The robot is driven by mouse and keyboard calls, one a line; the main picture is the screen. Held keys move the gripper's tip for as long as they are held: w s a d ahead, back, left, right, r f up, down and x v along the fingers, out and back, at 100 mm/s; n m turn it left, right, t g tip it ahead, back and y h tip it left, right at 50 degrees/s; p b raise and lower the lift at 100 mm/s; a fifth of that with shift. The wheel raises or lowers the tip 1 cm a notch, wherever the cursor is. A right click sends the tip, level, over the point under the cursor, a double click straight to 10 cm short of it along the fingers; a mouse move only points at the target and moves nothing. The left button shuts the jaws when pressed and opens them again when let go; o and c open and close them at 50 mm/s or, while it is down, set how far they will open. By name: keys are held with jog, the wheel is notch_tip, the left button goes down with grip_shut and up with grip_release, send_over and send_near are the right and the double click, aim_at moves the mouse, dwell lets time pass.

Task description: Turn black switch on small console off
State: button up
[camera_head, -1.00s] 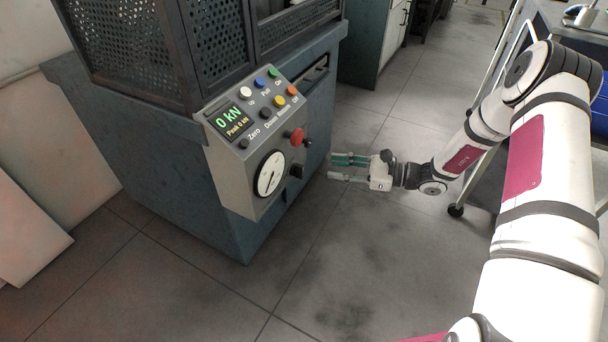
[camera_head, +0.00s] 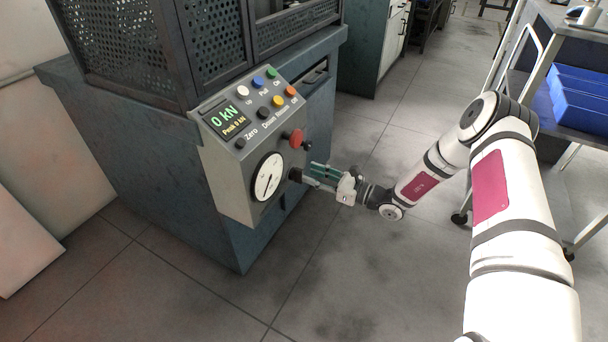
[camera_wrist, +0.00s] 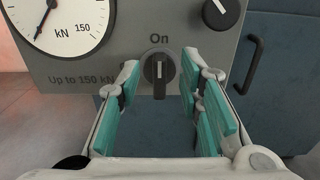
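The small grey console (camera_head: 228,180) is fixed to the front of the machine at the left in the head view. Its black switch (camera_wrist: 159,72) shows in the wrist view below the label "On", with its handle upright and a white line pointing up at the label. In the head view the switch (camera_head: 295,175) is small, at the console's lower right. My gripper (camera_head: 312,175) is open and faces the console front. In the wrist view its two teal-padded fingers (camera_wrist: 160,88) stand to the left and right of the switch, and no contact is visible.
A round dial (camera_wrist: 62,22) is left of the switch, and a second black knob (camera_wrist: 222,14) is above right. A red button (camera_head: 296,137) and several coloured buttons sit higher on the console. A blue cabinet front with a handle (camera_wrist: 248,64) lies behind.

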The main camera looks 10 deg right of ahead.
aim_at(302, 172)
jog(key=shift+b+x, duration=0.35)
jog(key=shift+x, duration=1.55)
jog(key=shift+c, duration=0.5)
grip_shut()
